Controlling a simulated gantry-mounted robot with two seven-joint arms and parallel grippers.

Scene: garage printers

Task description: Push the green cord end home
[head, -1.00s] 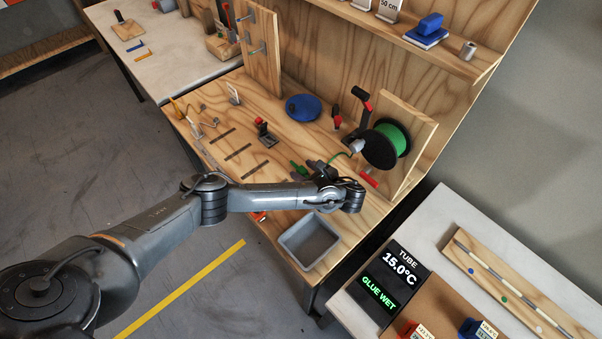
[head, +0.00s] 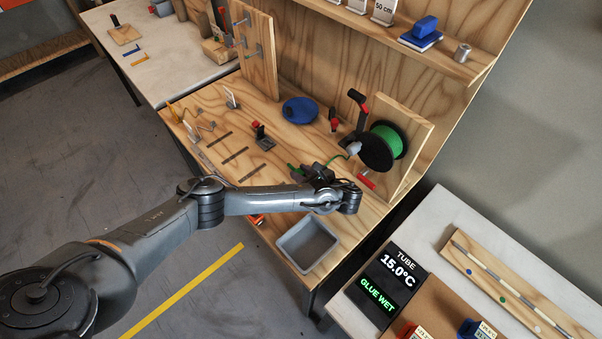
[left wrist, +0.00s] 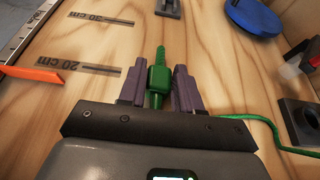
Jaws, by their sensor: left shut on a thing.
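The green cord end (left wrist: 157,80) is a thick green plug with a narrow tip, held between the two fingers of my left gripper (left wrist: 158,88). Its tip points up the left wrist view, towards a grey fixture (left wrist: 168,8) at the top edge, with bare wood between. In the head view my left gripper (head: 305,173) is low over the bench, with the cord end partly hidden at its fingers. A small dark clamp with a red top (head: 262,136) stands beyond it. The green cord (left wrist: 235,118) runs off right. My right gripper is out of view.
A black reel with green cord (head: 382,147) stands to the right of the gripper. A grey bin (head: 284,252) sits at the bench's front corner. A blue disc (head: 300,110) lies behind. Dark length marks (left wrist: 88,68) and an orange piece (left wrist: 30,74) lie left.

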